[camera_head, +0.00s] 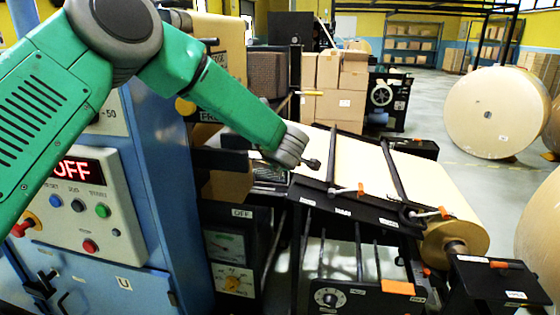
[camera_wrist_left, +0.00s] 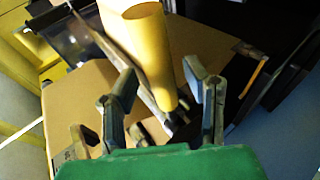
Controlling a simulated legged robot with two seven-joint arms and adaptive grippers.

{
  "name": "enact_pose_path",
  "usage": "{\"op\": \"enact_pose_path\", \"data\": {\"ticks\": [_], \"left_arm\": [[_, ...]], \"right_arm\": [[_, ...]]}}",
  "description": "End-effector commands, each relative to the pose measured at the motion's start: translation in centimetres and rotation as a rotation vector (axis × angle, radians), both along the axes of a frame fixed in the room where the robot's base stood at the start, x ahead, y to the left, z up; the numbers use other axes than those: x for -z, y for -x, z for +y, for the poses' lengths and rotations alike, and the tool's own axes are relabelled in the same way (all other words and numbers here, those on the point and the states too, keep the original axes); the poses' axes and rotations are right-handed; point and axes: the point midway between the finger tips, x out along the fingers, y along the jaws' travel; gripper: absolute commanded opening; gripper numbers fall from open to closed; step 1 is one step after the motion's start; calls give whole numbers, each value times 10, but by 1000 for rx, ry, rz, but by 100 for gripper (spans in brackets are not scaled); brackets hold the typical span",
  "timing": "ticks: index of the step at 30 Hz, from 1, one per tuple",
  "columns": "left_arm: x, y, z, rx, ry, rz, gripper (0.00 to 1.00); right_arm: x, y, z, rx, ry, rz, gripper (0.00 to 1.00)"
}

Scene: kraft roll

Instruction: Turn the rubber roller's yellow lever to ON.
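A yellow, tapered cylinder that looks like the lever's handle (camera_wrist_left: 158,50) stands out in the left wrist view. Its narrow lower end meets dark metal parts. My left gripper (camera_wrist_left: 161,78) is open, with one finger on each side of this handle and gaps to both. In the head view my left gripper (camera_head: 308,161) is above the near end of the machine, and I cannot make out the lever there. A dark roller (camera_head: 270,173) lies partly hidden below the gripper. An OFF label (camera_head: 242,212) is on the dark panel below. My right gripper is in neither view.
Brown paper web (camera_head: 365,165) runs right under dark crossbars to a kraft roll (camera_head: 465,238). A blue cabinet with a lit OFF display (camera_head: 72,169) stands at left. Cardboard boxes (camera_head: 340,85) are stacked behind. Open floor lies at the back right.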

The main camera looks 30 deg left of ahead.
Motion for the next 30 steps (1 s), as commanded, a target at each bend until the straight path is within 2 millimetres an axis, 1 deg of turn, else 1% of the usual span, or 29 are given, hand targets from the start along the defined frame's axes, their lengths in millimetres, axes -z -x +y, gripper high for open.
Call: {"op": "enact_pose_path", "data": {"ticks": [4, 7, 15, 21, 24, 30], "left_arm": [[-2, 3, -2, 1, 0, 1, 41], [-9, 12, -7, 2, 0, 0, 41], [-40, 54, -31, 3, 0, -1, 41], [-57, 77, -45, 2, 1, 0, 41], [-61, 83, -48, 0, 0, 0, 41], [-64, 87, -50, 0, 0, 0, 41]], "right_arm": [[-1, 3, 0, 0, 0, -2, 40], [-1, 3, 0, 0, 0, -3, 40], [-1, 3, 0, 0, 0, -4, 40], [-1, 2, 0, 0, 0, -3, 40], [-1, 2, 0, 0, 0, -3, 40], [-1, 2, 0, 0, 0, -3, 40]]}}
